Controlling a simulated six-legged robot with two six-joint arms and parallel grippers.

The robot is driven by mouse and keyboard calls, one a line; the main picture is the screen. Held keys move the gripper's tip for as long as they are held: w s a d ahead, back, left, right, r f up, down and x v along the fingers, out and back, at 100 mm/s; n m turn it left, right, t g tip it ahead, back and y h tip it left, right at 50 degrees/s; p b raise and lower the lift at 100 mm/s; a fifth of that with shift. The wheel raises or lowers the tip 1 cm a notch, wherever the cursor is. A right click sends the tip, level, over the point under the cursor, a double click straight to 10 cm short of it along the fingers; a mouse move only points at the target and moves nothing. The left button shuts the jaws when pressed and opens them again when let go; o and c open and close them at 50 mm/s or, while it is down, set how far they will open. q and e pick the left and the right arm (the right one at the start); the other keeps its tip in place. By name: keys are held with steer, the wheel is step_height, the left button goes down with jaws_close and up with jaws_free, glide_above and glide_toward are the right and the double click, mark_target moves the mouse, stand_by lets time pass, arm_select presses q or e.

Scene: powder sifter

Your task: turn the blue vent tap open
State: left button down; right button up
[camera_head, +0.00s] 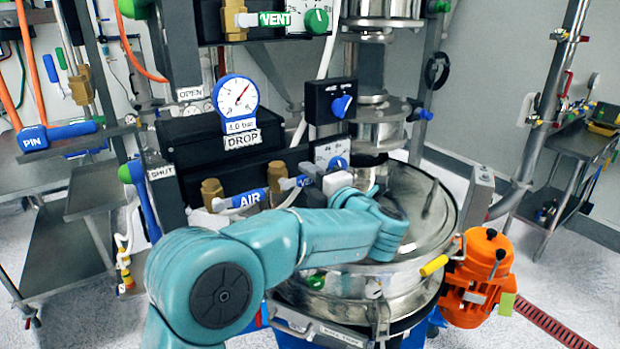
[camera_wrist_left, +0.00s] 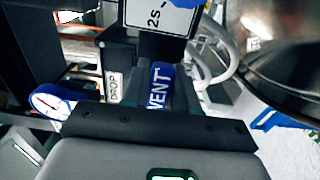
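The blue vent tap (camera_head: 303,181) is on the front of the black panel, right of the blue AIR tap (camera_head: 245,199). Part of its label shows in the head view. My left gripper (camera_wrist_left: 160,98) is at the tap, with dark finger shapes close beside the blue handle. I cannot tell whether they touch it. In the head view my teal forearm and wrist hide most of the gripper. My right gripper is not in view.
A green VENT tap (camera_head: 275,19) sits higher up. A pressure gauge (camera_head: 236,94) and DROP label (camera_head: 243,140) are above left. The steel sifter bowl (camera_head: 430,190) is close on the right, with an orange motor (camera_head: 480,278) beside it. A white hose (camera_wrist_left: 228,60) curves near the tap.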

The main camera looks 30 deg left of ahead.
mark_target(302, 176)
arm_select(q)
steer(key=shift+f+b, duration=0.15)
steer(key=shift+b, duration=0.45)
steer(key=n+b, duration=0.2)
steer(key=b, duration=0.1)
steer(key=r+n+b, duration=0.1)
steer(key=n+b, duration=0.1)
steer(key=b, duration=0.1)
steer(key=shift+s, duration=0.2)
steer(key=n+b, duration=0.2)
steer(key=s+r+n+b, duration=0.1)
steer(key=n+b, duration=0.1)
steer(key=r+n+b, duration=0.1)
steer(key=n+b, duration=0.1)
steer(key=shift+s+a+r+b, duration=0.25)
steer(key=shift+a+b, duration=0.05)
steer(key=shift+b, duration=0.1)
steer(key=shift+s+a+r+n+b, duration=0.25)
steer(key=shift+s+n+b, duration=0.25)
steer(key=shift+n+b, duration=0.65)
steer(key=shift+s+a+r+n+b, duration=0.2)
steer(key=shift+s+n+b, duration=0.45)
steer(key=shift+n, duration=0.8)
steer(key=shift+s+a+r+n+b, duration=0.15)
steer(key=shift+s+r+n+b, duration=0.15)
steer(key=shift+n+b, duration=0.95)
